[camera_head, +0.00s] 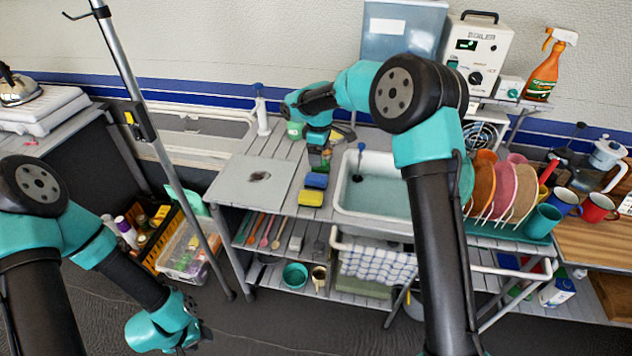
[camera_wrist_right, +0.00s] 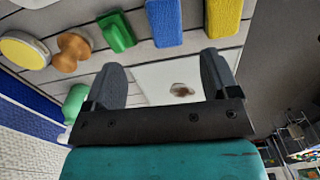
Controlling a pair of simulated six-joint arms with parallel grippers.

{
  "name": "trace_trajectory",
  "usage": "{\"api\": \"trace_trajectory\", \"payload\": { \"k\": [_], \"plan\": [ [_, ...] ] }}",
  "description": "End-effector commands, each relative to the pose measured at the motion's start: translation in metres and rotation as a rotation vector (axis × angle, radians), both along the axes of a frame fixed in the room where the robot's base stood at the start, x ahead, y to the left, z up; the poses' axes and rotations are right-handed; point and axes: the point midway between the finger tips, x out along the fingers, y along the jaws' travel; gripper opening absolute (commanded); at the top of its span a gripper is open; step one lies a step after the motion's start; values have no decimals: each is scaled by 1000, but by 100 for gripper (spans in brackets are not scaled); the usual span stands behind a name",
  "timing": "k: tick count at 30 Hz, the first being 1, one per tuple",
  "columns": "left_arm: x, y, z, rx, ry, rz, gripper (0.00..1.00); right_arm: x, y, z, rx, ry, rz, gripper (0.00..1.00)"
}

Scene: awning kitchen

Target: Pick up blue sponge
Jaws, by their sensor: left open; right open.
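The blue sponge (camera_head: 316,180) lies on the slatted metal counter, just left of the sink. It also shows at the top of the right wrist view (camera_wrist_right: 164,22). A yellow sponge (camera_head: 310,199) lies in front of it; that one shows to its right in the wrist view (camera_wrist_right: 224,18). My right gripper (camera_head: 319,157) is open and empty, above the counter just behind the blue sponge. In the wrist view its two fingers (camera_wrist_right: 163,75) stand apart with nothing between them. My left gripper (camera_head: 197,334) is open, low at the front left, far from the sponges.
A green item (camera_wrist_right: 116,32) lies beside the blue sponge. A wooden-knobbed object (camera_wrist_right: 73,50) and a round brush-like item (camera_wrist_right: 25,50) are further along. The water-filled sink (camera_head: 375,190) is right of the sponges. A flat grey board (camera_head: 252,190) with a dark stain lies left.

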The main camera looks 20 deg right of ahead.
Motion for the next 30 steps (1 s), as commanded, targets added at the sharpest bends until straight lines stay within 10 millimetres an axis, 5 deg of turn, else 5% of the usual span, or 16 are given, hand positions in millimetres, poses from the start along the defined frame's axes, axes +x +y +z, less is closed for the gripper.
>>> {"api": "trace_trajectory", "payload": {
  "k": [10, 24, 30],
  "plan": [
    [0, 0, 0, 0, 0, 0, 43, 0, 0, -55, 0, 1, 0, 81],
    [0, 0, 0, 0, 0, 0, 43, 0, 1, -63, 1, -1, 0, 81],
    [0, 0, 0, 0, 0, 0, 43, -2, 7, -83, 0, 2, 0, 81]
  ]
}}
